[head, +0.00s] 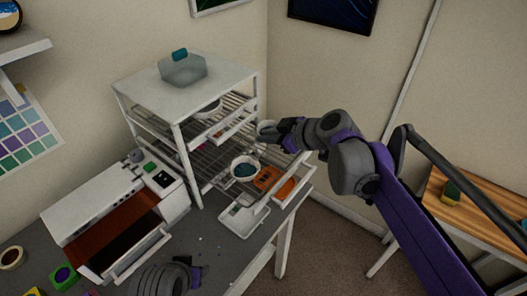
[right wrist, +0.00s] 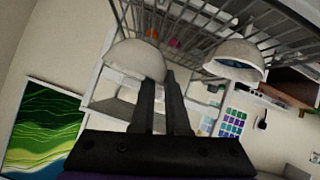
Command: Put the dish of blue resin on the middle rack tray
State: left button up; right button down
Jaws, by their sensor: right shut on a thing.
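My right gripper (head: 284,131) is at the right side of the white rack (head: 183,140), its fingers shut on the rim of a white dish (head: 266,127). In the right wrist view this dish (right wrist: 135,60) is beside the fingers (right wrist: 165,100); its contents are hidden. A third pale dish (head: 207,107) sits on an upper wire tray. My left gripper (head: 192,277) is at the bottom edge, partly cut off.
Wire trays (head: 222,135) fill the rack, and a clear container with a teal lid (head: 183,69) stands on top. A white device (head: 243,216) and an orange item (head: 268,180) are below. A white machine with a brown lid (head: 110,230) takes up the left table.

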aim_at(267, 159)
jog(key=shift+f, duration=2.4)
jog(key=c, duration=0.9)
grip_release()
jog(key=v, duration=1.2)
